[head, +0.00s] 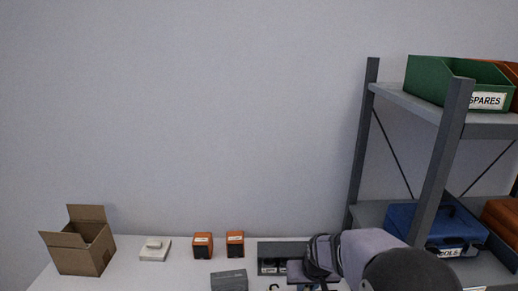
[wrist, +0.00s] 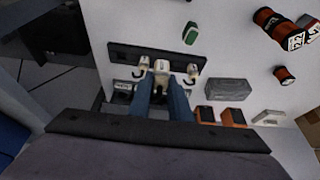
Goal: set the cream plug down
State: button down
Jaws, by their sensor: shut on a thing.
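My gripper (wrist: 162,78) has two blue fingers shut on a cream plug (wrist: 161,66) in the wrist view. The plug is over or at a long dark strip (wrist: 119,52) on the white table; I cannot tell whether it touches it. Two similar cream plugs with black hooked leads show at the strip, one to the left (wrist: 143,62) and one to the right (wrist: 193,69) of the held one. In the head view, my arm covers the area at the table's right, and the held plug cannot be made out.
Two orange-and-black boxes (head: 203,245) (head: 235,244), a grey block (head: 229,281), a cream device (head: 155,249) and an open cardboard box (head: 80,255) stand on the table. A green item (wrist: 190,33) lies beyond the strip. A metal shelf (head: 440,165) rises at the right.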

jog(key=s+f, duration=0.1)
jog(key=s, duration=0.2)
jog(key=s+d+f+p, duration=0.1)
jog(key=s, duration=0.3)
jog(key=s+f+p, duration=0.1)
jog(key=s, duration=0.2)
jog(key=shift+s+d+f, duration=0.2)
jog(key=shift+d+f, duration=0.05)
jog(key=shift+f, duration=0.15)
dwell(0.5)
